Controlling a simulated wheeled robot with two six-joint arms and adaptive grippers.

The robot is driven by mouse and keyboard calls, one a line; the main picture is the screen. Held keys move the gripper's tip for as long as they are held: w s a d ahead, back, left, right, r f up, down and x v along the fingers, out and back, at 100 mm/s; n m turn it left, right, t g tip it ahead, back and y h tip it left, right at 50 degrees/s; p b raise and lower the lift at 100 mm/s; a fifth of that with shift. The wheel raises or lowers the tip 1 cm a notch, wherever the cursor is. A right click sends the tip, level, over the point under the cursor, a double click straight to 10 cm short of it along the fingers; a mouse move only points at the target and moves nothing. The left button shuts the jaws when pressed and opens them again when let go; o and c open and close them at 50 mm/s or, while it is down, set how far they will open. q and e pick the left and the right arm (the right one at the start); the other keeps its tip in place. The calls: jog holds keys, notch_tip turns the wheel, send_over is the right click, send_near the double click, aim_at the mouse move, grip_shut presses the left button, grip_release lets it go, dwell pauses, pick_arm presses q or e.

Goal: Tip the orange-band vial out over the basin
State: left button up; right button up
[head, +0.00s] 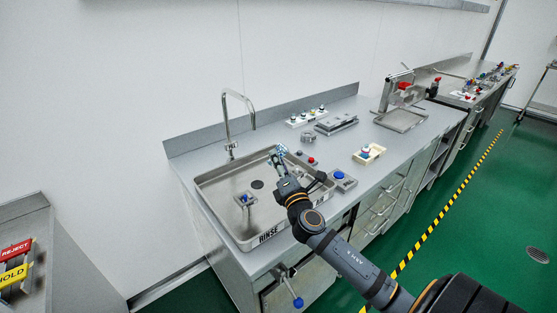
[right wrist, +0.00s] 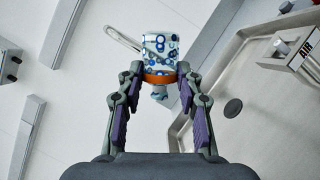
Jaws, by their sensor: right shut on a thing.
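The orange-band vial (right wrist: 160,50) has a clear body with blue ring marks, an orange band and a narrow blue-white end. My right gripper (right wrist: 160,80) is shut on it around the band, and the vial stands out past the fingertips. In the head view, my right gripper (head: 281,164) holds the vial (head: 281,150) high over the right part of the steel basin (head: 205,184). The vial is too small there to judge its tilt, and no liquid shows leaving it. The basin's drain (right wrist: 233,107) also shows in the right wrist view. My left gripper is out of view.
A tall faucet (head: 226,112) rises behind the basin. A blue-topped fixture (head: 243,198) is inside it. Right of it are a blue button box (head: 342,179), a cream holder (head: 376,151) and a white rack of vials (head: 297,122). A blue-ended handle (head: 298,302) juts from the front.

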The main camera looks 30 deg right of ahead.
notch_tip(320, 180, up, 3)
jog(key=m+g+y+p, duration=0.2)
jog(key=m+p, duration=0.4)
jog(key=p, duration=0.1)
jog(key=m+g+y+p, duration=0.2)
jog(key=m+p, duration=0.5)
jog(key=p, duration=0.1)
jog(key=m+g+y+p, duration=0.2)
jog(key=m+p, duration=0.4)
jog(key=p, duration=0.1)
jog(key=shift+m, duration=0.4)
notch_tip(320, 180, down, 13)
jog(key=b, duration=1.2)
jog(key=shift+r, duration=0.45)
